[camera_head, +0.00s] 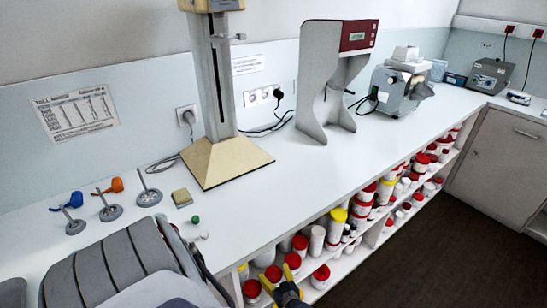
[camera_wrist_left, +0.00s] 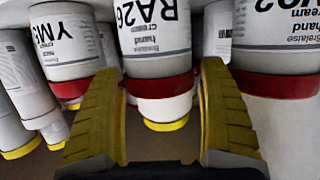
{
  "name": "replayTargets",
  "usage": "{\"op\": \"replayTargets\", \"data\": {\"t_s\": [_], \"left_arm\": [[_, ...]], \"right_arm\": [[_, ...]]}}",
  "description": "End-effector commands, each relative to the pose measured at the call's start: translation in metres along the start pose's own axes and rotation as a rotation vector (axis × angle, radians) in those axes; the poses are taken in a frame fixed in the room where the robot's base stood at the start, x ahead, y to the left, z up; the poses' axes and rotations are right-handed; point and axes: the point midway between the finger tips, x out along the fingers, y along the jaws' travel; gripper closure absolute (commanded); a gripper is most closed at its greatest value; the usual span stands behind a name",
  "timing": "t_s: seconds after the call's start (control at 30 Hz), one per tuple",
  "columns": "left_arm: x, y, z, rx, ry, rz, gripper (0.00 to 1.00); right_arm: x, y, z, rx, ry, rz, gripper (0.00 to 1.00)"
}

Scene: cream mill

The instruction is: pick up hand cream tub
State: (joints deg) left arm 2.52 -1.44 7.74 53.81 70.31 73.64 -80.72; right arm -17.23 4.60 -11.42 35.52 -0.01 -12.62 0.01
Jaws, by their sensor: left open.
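Several white hand cream tubs with red lids stand on the shelf under the counter, one of them (camera_head: 320,278) just right of my left gripper (camera_head: 277,278). The gripper reaches to the shelf front with yellow fingers apart. In the left wrist view, a white tub marked RA26 (camera_wrist_left: 155,38) with a red lid (camera_wrist_left: 160,86) lies ahead between the open fingers (camera_wrist_left: 160,100). I cannot tell whether they touch it. A YM5 tub (camera_wrist_left: 68,40) is to its left and another labelled tub (camera_wrist_left: 275,40) to its right. My right gripper is not in view.
Tubs and bottles, some with yellow lids (camera_head: 338,214), crowd the shelf on both sides. The counter (camera_head: 270,210) edge runs above them. On it are a beige-based stand (camera_head: 225,160), a grey machine (camera_head: 330,90) and small tools. The dark floor (camera_head: 420,260) in front is clear.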

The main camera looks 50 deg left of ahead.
Motion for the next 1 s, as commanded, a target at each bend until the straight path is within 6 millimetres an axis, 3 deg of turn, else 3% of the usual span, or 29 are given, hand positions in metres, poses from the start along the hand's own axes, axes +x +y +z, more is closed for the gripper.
{"op": "replayTargets", "data": {"t_s": [0.33,0.77,1.0], "left_arm": [[0.0026,-0.0003,0.0004,0.000,-0.001,0.000,0.25],[0.0024,-0.0003,0.0005,0.000,-0.001,0.000,0.74],[0.0024,0.0000,-0.0001,0.000,0.000,0.000,0.74]], "right_arm": [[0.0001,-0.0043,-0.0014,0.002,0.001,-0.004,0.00],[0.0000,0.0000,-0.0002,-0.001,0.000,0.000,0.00],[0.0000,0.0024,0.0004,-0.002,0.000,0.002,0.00]]}}
